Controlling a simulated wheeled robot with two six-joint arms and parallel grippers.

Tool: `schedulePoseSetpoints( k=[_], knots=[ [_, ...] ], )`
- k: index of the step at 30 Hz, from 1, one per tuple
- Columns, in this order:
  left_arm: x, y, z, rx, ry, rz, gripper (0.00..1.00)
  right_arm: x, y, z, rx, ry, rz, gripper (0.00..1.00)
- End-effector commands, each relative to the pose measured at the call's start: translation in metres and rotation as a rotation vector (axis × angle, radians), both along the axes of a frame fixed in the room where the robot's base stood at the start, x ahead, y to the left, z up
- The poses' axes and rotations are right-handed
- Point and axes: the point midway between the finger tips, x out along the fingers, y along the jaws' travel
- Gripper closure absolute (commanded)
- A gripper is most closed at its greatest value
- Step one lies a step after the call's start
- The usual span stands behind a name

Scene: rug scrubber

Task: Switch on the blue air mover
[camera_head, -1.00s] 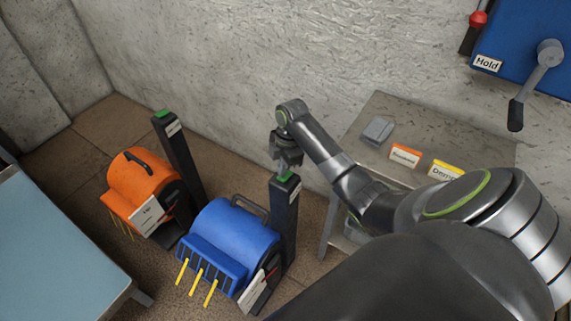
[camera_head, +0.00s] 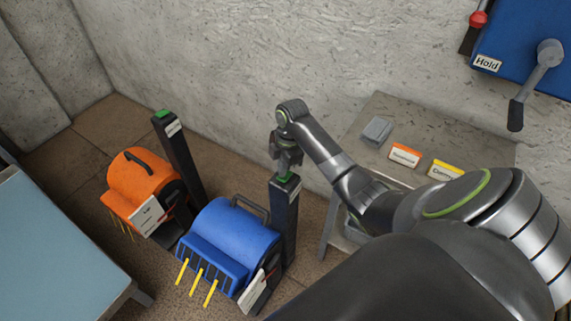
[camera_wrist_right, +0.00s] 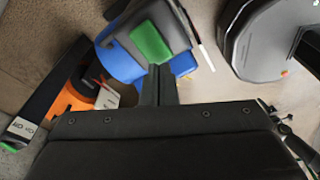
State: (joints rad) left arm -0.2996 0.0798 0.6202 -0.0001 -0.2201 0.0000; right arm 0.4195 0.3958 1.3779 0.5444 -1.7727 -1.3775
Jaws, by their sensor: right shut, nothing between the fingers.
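The blue air mover (camera_head: 231,232) stands on the floor, with yellow strips at its front and a white label on its side. A dark post (camera_head: 283,222) stands at its right side, with a green button (camera_head: 287,178) on top. My right gripper (camera_head: 286,166) is shut and empty, pointing down just above the green button. In the right wrist view the shut fingers (camera_wrist_right: 159,85) are close to the green button (camera_wrist_right: 151,42); I cannot tell whether they touch it. The blue air mover (camera_wrist_right: 122,62) is partly hidden there by the post. My left gripper is not in view.
An orange air mover (camera_head: 140,182) with its own green-topped post (camera_head: 178,155) stands to the left. A metal table (camera_head: 400,115) with a grey cloth and labelled cards is at the right. A light blue table (camera_head: 50,245) is at the left, and the concrete wall is behind.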

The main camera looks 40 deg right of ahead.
Motion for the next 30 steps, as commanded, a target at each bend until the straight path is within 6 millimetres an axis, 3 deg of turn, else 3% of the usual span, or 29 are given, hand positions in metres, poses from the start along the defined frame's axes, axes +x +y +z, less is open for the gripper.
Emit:
schedulePoseSetpoints(
  k=[30],
  knots=[
    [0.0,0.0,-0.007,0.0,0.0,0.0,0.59,0.0,0.0,-0.013,0.0,0.0,0.0,1.0]
  ],
)
